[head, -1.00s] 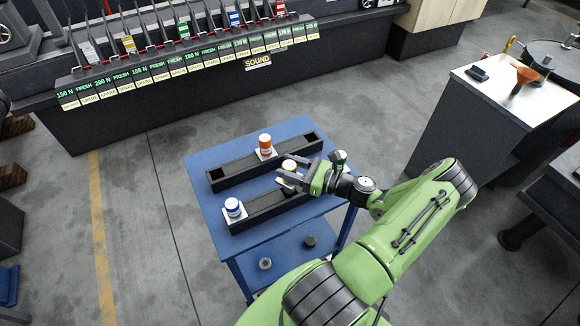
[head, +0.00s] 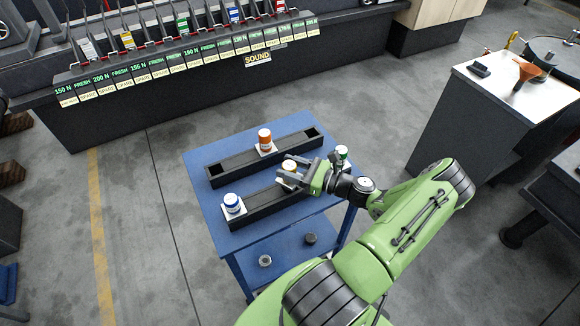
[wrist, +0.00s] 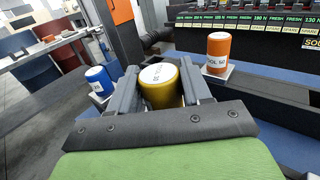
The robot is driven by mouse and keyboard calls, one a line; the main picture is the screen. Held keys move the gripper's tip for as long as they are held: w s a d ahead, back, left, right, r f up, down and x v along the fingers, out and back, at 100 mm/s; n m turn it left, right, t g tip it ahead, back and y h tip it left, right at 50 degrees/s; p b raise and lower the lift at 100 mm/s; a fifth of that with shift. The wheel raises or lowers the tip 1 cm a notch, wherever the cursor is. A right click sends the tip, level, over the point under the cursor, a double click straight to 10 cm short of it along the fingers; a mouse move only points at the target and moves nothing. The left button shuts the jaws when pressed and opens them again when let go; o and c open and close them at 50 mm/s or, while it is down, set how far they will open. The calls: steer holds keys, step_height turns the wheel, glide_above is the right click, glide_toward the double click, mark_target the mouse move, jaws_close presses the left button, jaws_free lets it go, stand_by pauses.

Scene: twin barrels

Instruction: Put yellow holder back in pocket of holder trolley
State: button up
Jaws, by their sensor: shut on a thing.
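The yellow holder (wrist: 160,88) is a yellow cylinder with a white labelled top, upright between my fingers in the wrist view. In the head view it is mostly hidden, and its pale top (head: 290,166) shows by my gripper (head: 287,174). My gripper is shut on it, over the near rack of the holder trolley. The trolley (head: 207,165) is a blue table with two dark racks. The near rack (head: 262,205) lies under my gripper, so the pocket below the holder is hidden. I cannot tell whether the holder's base is inside it.
A blue holder (head: 232,203) stands at the near rack's left end, and a green one (head: 341,153) near its right end. An orange holder (head: 265,140) stands in the far rack. A white-topped cabinet (head: 510,85) stands right.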

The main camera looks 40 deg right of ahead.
steer(key=shift+f+b, duration=1.2)
steer(key=shift+f, duration=0.45)
steer(key=o, duration=1.3)
steer(key=shift+c, duration=0.2)
steer(key=shift+o, duration=0.3)
steer(key=shift+f, duration=0.15)
steer(key=b+v, duration=0.1)
steer(key=v, duration=1.4)
steer(key=shift+s, duration=0.35)
steer(key=shift+d, duration=0.1)
